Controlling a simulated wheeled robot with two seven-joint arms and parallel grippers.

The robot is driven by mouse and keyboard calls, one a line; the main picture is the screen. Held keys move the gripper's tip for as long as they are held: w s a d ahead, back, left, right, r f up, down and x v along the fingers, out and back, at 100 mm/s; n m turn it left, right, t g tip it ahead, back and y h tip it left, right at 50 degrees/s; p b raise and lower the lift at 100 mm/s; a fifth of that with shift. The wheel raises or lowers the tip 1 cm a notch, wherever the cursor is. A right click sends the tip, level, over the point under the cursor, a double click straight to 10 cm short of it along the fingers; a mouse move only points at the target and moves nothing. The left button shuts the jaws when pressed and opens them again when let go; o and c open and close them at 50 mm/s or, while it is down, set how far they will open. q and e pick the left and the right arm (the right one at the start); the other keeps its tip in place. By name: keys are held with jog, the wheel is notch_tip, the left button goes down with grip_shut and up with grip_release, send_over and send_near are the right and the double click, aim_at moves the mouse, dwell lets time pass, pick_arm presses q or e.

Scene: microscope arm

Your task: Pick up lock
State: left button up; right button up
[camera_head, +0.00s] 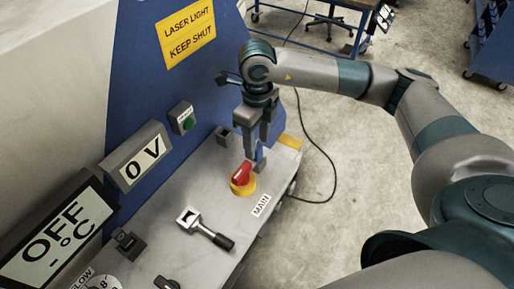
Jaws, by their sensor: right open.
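My right gripper (258,148) comes in from the upper right and points down over the grey console top. Its jaws are open, just behind the red and yellow main switch. A small blue piece (261,160) shows at its fingertips; I cannot tell whether it is the lock or part of a finger. A small dark grey block (223,135) sits left of the gripper at the foot of the blue panel. No lock can be made out for certain. My left gripper is not in view.
The red knob (242,173) on its yellow base stands close in front of the gripper. A lever (208,230) with a black handle lies nearer. The blue panel (150,95) rises on the left. A black cable (325,155) runs over the floor on the right.

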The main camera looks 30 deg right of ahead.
jog(key=shift+f, duration=0.1)
dwell(0.3)
grip_shut()
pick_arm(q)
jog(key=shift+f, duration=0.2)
pick_arm(e)
jog(key=shift+r, duration=0.25)
